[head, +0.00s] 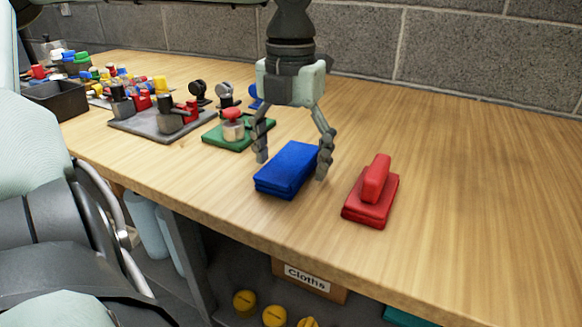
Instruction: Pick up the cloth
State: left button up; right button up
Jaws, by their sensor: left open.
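A blue folded cloth (287,168) lies flat on the wooden workbench. My left gripper (292,169) points down over it, with its fingers spread open on either side of the blue stack. The right finger is close to the cloth's right edge; whether it touches is unclear. The left finger is by the cloth's far left edge. A red folded cloth-like stack (365,207) with a red raised piece on top lies just to the right, clear of the fingers. My right gripper is out of view.
A green pad (212,136) with a red-topped knob stands behind left. Farther left are a grey plate (150,124) with clamps and a dark bin (58,98). A box labelled "Cloths" (308,279) and yellow round items (274,316) sit below. The right of the workbench (480,190) is clear.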

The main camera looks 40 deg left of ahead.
pick_arm(q)
jog(key=c, duration=1.2)
jog(key=shift+r, duration=0.1)
jog(key=shift+c, duration=0.2)
jog(key=shift+r, duration=0.25)
notch_tip(320, 180, up, 12)
jog(key=p, duration=0.2)
notch_tip(320, 180, up, 14)
jog(key=r+p, duration=0.1)
jog(key=p, duration=0.1)
send_over(291, 160)
jog(key=shift+r, duration=0.2)
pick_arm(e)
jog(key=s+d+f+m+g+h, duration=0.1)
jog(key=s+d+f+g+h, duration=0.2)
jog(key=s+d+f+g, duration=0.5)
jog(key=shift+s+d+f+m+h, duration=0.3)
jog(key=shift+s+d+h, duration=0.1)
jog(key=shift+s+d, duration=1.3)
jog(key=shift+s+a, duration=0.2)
